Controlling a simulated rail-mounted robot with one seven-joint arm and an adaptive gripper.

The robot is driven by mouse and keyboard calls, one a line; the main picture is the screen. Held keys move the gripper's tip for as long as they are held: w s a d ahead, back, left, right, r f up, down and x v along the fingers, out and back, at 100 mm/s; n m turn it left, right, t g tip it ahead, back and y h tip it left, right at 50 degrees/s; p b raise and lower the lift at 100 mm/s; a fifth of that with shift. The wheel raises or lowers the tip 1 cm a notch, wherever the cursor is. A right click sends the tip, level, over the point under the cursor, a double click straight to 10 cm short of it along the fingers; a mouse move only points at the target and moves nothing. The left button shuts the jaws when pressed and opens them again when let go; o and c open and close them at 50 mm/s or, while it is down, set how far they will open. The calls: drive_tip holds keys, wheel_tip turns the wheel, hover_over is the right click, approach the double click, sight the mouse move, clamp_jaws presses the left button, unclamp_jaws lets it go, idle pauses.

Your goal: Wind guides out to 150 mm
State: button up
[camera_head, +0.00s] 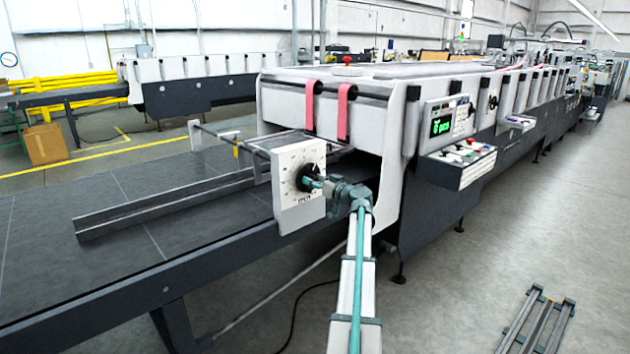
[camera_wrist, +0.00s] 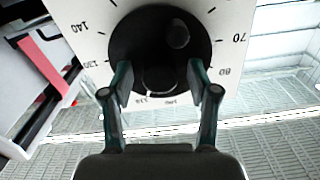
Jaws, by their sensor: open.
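A white dial plate (camera_head: 296,200) with printed numbers stands at the near side of the machine's delivery bed. A round black knob (camera_head: 306,179) sits at its centre. The knob fills the upper middle of the wrist view (camera_wrist: 160,40), with marks such as 140, 130, 70 and 80 around it. My gripper (camera_head: 318,184) is at the knob. In the wrist view my gripper (camera_wrist: 158,80) has its fingers apart, one on each side of the knob's lower part; I cannot tell if they touch it. The metal side guides (camera_head: 165,205) lie along the dark bed behind the dial.
The dark delivery bed (camera_head: 40,270) is bare to the left. The machine body (camera_head: 385,120) with a control panel (camera_head: 440,125) and button box (camera_head: 460,162) stands right of the dial. A small rack (camera_head: 540,320) lies on the floor at lower right. Red belts (camera_head: 343,112) hang above the bed.

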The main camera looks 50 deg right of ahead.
clamp_jaws()
idle(0.3)
drive_tip(key=shift+m+b, duration=0.3)
drive_tip(key=shift+b, duration=0.05)
